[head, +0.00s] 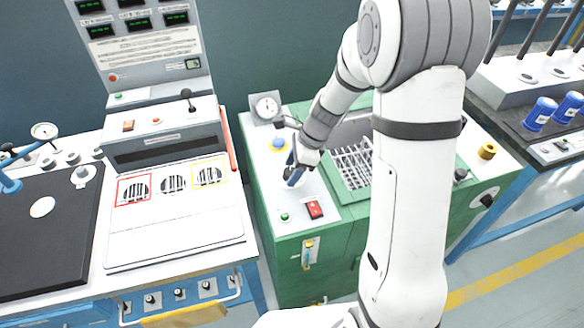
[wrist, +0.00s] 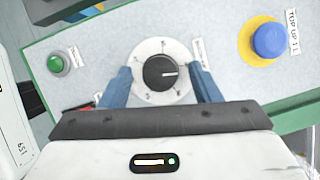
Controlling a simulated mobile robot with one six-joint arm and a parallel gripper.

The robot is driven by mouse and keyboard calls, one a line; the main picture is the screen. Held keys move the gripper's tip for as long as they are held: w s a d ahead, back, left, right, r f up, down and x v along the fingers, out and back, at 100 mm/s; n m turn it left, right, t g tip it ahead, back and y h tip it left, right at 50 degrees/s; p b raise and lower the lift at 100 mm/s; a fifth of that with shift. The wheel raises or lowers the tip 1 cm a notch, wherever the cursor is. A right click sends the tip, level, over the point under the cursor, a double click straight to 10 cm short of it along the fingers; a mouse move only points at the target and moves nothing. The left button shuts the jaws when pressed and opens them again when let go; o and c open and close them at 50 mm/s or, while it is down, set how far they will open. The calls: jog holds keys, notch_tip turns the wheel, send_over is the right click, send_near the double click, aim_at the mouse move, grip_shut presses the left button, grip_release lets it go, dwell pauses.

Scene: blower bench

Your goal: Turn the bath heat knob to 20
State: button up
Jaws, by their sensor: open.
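The black knob (wrist: 160,72) sits at the centre of a round white dial (wrist: 158,48) in the wrist view. Its white pointer line points to the right of the picture. The dial's figures and the label beside it are too small to read surely. My gripper (wrist: 160,78) is open, with one blue finger on the left and one on the right of the knob and a gap at each side. In the head view my gripper (head: 294,176) is low over the green-edged bench top and hides the knob.
A blue button on a yellow ring (wrist: 269,39), labelled TOP UP 1 L, is to the right of the dial. A green button (wrist: 55,64) is to the left. In the head view, a red switch (head: 315,209), a gauge (head: 267,107) and an open basin with a rack (head: 352,165) are near.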

jog(key=shift+c, duration=0.3)
jog(key=c, duration=0.9)
